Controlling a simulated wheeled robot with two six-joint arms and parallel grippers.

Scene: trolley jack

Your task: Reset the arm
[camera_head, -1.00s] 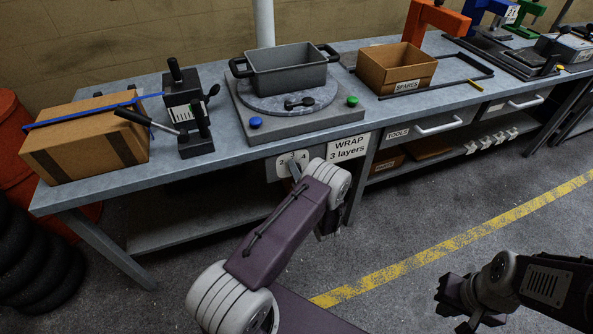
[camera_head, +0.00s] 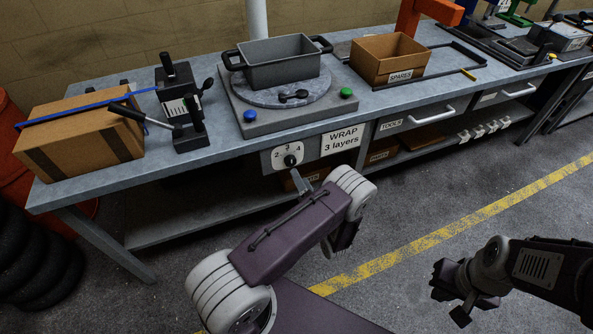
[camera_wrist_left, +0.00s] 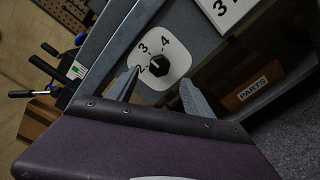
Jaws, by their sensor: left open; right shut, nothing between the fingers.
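My left arm crosses the middle of the head view in front of the bench. One finger of my left gripper (camera_head: 301,184) shows just below the dial plate (camera_head: 273,161); the rest is hidden by my arm. In the left wrist view my gripper (camera_wrist_left: 158,92) is open, its fingers apart and empty. Contact is not visible. My right gripper (camera_head: 462,290) is shut and empty over the floor at lower right.
The bench (camera_head: 90,180) carries a cardboard box (camera_head: 80,140), a black lever device (camera_head: 182,110), a grey pot (camera_head: 282,66) on a turntable (camera_head: 285,98) and a SPARES box (camera_head: 392,60). A TOOLS drawer (camera_head: 410,120) is below. Floor at right is open.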

